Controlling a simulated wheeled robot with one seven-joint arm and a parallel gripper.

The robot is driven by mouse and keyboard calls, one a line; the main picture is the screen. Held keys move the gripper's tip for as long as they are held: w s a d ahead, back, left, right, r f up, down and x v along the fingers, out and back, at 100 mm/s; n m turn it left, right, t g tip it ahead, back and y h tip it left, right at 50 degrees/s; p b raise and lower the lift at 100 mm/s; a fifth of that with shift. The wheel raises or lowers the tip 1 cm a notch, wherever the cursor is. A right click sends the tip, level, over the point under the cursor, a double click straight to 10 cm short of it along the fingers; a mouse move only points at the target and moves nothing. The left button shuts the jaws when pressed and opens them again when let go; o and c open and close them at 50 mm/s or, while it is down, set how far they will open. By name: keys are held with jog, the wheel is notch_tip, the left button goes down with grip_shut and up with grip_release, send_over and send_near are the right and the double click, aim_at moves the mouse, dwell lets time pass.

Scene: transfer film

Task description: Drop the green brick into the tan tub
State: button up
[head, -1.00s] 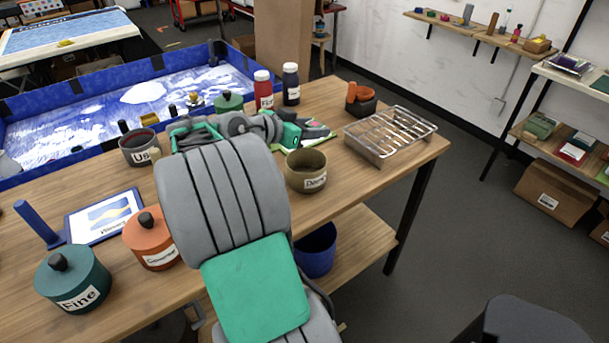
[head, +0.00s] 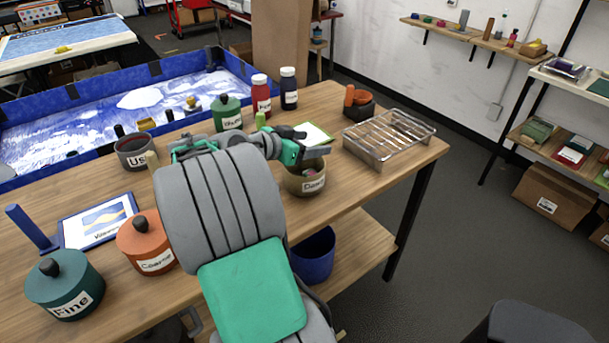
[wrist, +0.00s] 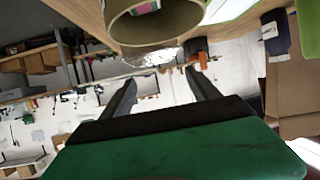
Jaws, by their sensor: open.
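The tan tub (head: 293,184) stands on the wooden table near its front edge, upright, with a white label. Inside it lies a small piece with green and pink on it (head: 310,169), which fits the green brick. The piece also shows in the tub's mouth in the wrist view (wrist: 146,8), partly cut off by the frame edge. My gripper (head: 308,146) is above and just behind the tub's rim in the head view. In the wrist view its two dark fingers (wrist: 162,76) are spread with nothing between them.
A wire rack (head: 388,136) stands right of the tub, with a dark bowl (head: 358,110) behind it. A white-and-green pad (head: 316,134) lies behind my gripper. Red (head: 261,92) and dark (head: 289,88) bottles stand further back. Lidded orange (head: 148,240) and teal (head: 65,287) pots stand left.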

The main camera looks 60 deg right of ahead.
jog(key=b+v, duration=0.1)
jog(key=v, duration=0.6)
jog(key=shift+w+a+r, duration=0.15)
jog(key=shift+a+r, duration=0.05)
jog(key=shift+a, duration=0.1)
